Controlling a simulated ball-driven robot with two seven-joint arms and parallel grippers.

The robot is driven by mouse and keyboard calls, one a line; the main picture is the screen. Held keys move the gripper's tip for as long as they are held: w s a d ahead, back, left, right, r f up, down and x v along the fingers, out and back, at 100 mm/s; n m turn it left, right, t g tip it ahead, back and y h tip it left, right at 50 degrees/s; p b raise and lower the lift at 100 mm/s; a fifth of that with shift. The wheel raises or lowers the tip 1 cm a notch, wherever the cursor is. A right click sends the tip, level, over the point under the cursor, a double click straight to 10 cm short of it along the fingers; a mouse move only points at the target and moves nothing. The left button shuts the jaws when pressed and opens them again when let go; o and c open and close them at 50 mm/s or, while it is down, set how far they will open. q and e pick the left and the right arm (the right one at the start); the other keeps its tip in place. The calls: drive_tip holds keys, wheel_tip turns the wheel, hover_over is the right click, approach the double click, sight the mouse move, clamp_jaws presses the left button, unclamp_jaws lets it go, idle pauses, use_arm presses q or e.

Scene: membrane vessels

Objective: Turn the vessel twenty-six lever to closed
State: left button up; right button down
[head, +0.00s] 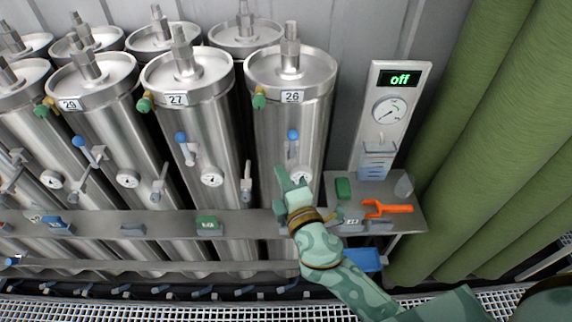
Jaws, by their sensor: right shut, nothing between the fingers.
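Vessel twenty-six (290,112) is an upright steel cylinder labelled 26, right of vessel 27. Its lever has a blue knob (293,134) on a short stem on the vessel's front. The knob is at the upper end and the lever looks about upright. My right gripper (290,174) is pale green, shut and empty. It appears just below the lever, in front of the vessel's round gauge, which it partly covers. I see no clear contact with the lever. My left gripper is not in view.
Vessel 27 (188,112) and others stand to the left with similar levers. A grey shelf (165,226) crosses in front. A panel reading "off" (400,79) is at the right, above an orange tool (386,208).

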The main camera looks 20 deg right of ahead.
sight(292, 147)
drive_tip(key=w+d+p, duration=0.2)
drive_tip(key=w+d, duration=0.1)
drive_tip(key=w, duration=0.4)
drive_tip(key=shift+w+d, duration=0.15)
drive_tip(key=shift+w, duration=0.05)
drive_tip(key=shift+f, duration=0.1)
